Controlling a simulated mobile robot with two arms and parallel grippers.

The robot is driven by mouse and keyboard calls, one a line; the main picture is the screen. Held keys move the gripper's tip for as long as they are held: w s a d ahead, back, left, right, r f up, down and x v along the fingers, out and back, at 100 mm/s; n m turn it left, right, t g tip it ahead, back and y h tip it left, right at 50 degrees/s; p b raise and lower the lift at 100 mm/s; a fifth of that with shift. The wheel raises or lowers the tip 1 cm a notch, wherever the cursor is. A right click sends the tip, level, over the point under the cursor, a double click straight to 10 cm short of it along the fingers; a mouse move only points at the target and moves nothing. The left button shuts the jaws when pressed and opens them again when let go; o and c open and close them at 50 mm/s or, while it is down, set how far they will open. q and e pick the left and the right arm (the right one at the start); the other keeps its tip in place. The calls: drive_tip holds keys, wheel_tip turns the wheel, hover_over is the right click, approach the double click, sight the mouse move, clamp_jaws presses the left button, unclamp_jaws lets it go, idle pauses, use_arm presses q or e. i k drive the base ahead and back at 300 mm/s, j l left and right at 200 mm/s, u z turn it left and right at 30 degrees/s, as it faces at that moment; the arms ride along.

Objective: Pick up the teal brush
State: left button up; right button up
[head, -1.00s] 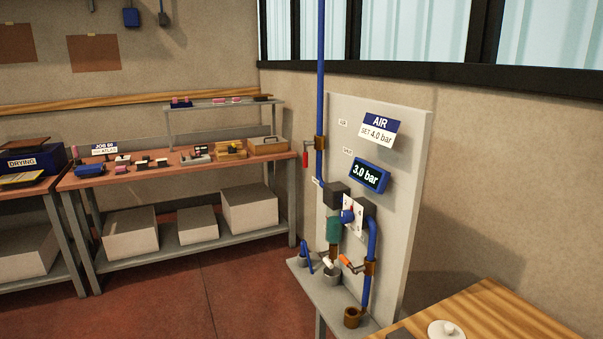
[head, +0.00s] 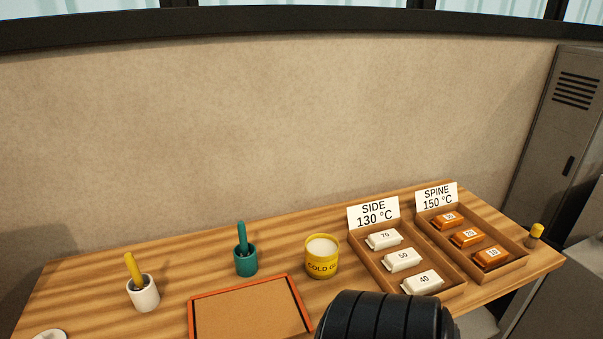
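The teal brush (head: 242,238) stands handle up in a teal cup (head: 246,263) on the wooden table, left of the middle of the head view. Its lower end is hidden inside the cup. A dark ribbed part of my own arm shows at the bottom, right of the cup. Neither gripper is in view.
A yellow brush (head: 133,270) stands in a white cup (head: 144,296) to the left. A yellow glue tub (head: 322,262) is right of the teal cup, and an orange-rimmed board (head: 190,314) lies in front. Trays marked SIDE (head: 373,274) and SPINE (head: 505,269) stand at the right.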

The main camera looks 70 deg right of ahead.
sight(241, 227)
drive_tip(key=z, duration=1.7)
